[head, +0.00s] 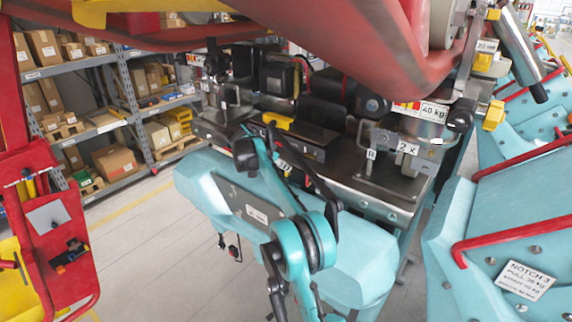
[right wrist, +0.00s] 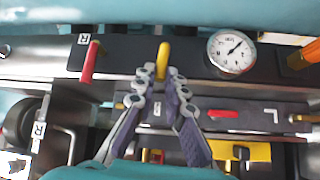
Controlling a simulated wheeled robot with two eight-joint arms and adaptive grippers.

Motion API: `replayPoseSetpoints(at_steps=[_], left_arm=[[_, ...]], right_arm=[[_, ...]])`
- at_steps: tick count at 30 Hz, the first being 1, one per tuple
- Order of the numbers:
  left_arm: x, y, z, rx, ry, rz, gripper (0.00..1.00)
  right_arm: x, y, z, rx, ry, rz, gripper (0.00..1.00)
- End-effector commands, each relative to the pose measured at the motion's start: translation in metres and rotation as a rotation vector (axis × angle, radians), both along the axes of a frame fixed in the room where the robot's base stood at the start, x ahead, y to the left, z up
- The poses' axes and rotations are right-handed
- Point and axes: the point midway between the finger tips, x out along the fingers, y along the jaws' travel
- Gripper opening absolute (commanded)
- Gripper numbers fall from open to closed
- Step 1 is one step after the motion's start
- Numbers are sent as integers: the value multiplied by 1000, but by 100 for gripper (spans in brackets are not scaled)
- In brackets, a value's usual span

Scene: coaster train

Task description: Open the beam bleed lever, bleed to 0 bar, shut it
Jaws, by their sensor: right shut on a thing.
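A yellow lever (right wrist: 163,55) stands on the dark rail along the beam. In the right wrist view my right gripper (right wrist: 157,74) has its two fingertips closed around its lower part. A round white pressure gauge (right wrist: 231,52) sits beside it to the right, its dark needle pointing up and right; the numbers are too small to read. My left gripper is not in view.
A red lever (right wrist: 90,62) stands left of the yellow one, and an orange handle (right wrist: 303,55) at the far right. A small red lever (right wrist: 222,114) and a yellow block (right wrist: 240,151) are close to my fingers. Red bars (head: 365,50) cross above the beam.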

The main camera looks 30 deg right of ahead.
Motion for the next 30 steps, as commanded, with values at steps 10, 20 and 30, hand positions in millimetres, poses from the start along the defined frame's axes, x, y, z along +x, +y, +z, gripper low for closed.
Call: replayPoseSetpoints(at_steps=[10, 20, 30], left_arm=[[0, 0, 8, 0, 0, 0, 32], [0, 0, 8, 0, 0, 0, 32], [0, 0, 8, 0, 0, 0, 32]], right_arm=[[5, 3, -1, -30, 78, 0, 0], [5, 3, -2, -30, 83, 0, 0], [5, 3, -2, -32, 83, 0, 32]])
